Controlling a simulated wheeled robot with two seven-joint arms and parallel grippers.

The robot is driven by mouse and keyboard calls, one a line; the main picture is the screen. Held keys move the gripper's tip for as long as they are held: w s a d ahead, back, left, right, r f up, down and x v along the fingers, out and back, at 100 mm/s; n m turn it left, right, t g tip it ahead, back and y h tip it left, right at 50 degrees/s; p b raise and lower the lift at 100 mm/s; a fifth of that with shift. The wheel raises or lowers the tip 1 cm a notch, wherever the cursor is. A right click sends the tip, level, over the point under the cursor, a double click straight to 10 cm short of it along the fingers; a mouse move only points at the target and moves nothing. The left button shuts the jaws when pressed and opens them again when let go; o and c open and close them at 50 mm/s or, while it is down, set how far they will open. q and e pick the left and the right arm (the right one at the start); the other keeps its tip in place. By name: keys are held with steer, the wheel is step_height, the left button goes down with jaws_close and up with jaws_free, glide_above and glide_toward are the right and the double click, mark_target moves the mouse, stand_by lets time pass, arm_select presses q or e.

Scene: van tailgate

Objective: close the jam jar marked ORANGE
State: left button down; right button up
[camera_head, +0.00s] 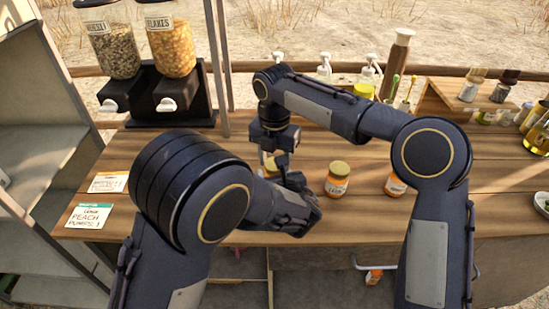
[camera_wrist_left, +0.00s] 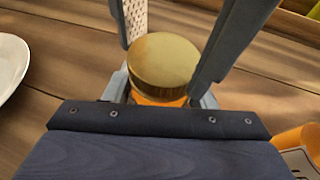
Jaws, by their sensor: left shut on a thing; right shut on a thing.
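A jar with a gold lid (camera_wrist_left: 164,62) and orange body (camera_wrist_left: 155,99) stands in the left wrist view. My left gripper (camera_wrist_left: 160,92) holds the jar's body low down between its pale fingertips. Two dark fingers of my right gripper (camera_head: 282,165) come from above on both sides of the lid. I cannot tell whether the lid is fully seated. In the head view the jar (camera_head: 269,167) is mostly hidden behind my arms, and its label cannot be read.
Two other gold-lidded jars, one in the middle (camera_head: 338,180) and one further right (camera_head: 396,186), stand on the wooden counter (camera_head: 215,140). Cereal dispensers (camera_head: 150,55) stand at back left. Pump bottles (camera_head: 369,76) and a bottle shelf (camera_head: 446,100) line the back. Two cards (camera_head: 88,216) lie front left.

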arm_select(q)
steer(key=shift+d, duration=0.1)
arm_select(e)
steer(key=m, duration=0.9)
steer(key=shift+m, duration=0.3)
steer(key=m, duration=0.8)
arm_select(q)
steer(key=shift+s, duration=0.1)
arm_select(e)
steer(key=m, duration=0.5)
steer(key=shift+m, duration=0.4)
arm_select(q)
steer(key=shift+d, duration=0.1)
arm_select(e)
steer(key=m, duration=0.5)
steer(key=shift+m, duration=0.3)
steer(key=m, duration=0.8)
steer(key=shift+m, duration=0.3)
steer(key=o, duration=0.9)
steer(key=shift+o, duration=0.9)
arm_select(q)
steer(key=shift+a, duration=0.2)
arm_select(e)
steer(key=shift+r, duration=2.2)
